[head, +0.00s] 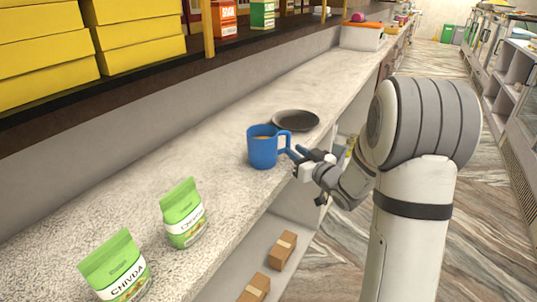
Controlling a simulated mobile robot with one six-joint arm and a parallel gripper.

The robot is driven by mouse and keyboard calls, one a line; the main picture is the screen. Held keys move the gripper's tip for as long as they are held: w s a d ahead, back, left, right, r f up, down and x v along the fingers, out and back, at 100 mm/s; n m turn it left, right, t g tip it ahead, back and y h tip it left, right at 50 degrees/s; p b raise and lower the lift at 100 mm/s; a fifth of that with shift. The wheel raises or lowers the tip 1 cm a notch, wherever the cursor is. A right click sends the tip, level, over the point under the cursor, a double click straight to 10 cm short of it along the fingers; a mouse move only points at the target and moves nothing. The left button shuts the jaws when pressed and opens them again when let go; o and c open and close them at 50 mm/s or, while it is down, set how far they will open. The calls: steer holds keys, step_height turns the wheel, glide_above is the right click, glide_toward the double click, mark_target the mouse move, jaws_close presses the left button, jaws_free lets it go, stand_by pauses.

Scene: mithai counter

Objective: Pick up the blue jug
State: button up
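The blue jug (263,149) stands upright on the speckled counter, near its front edge, with its handle (285,142) on the right side. Something brownish shows inside its mouth. My gripper (296,154) is just to the right of the jug, at the handle, with its fingers pointing left.
A dark round plate (296,120) lies just behind the jug. Two green-and-white snack bags (183,213) (116,268) stand on the counter at the lower left. Small cardboard boxes (283,250) sit below the counter.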

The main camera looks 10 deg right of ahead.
mark_target(289, 143)
steer(key=x, duration=0.7)
steer(key=shift+w+d+r+p, duration=0.1)
steer(key=shift+r+p, duration=0.2)
steer(key=shift+r, duration=0.05)
steer(key=shift+c, duration=0.2)
jaws_close()
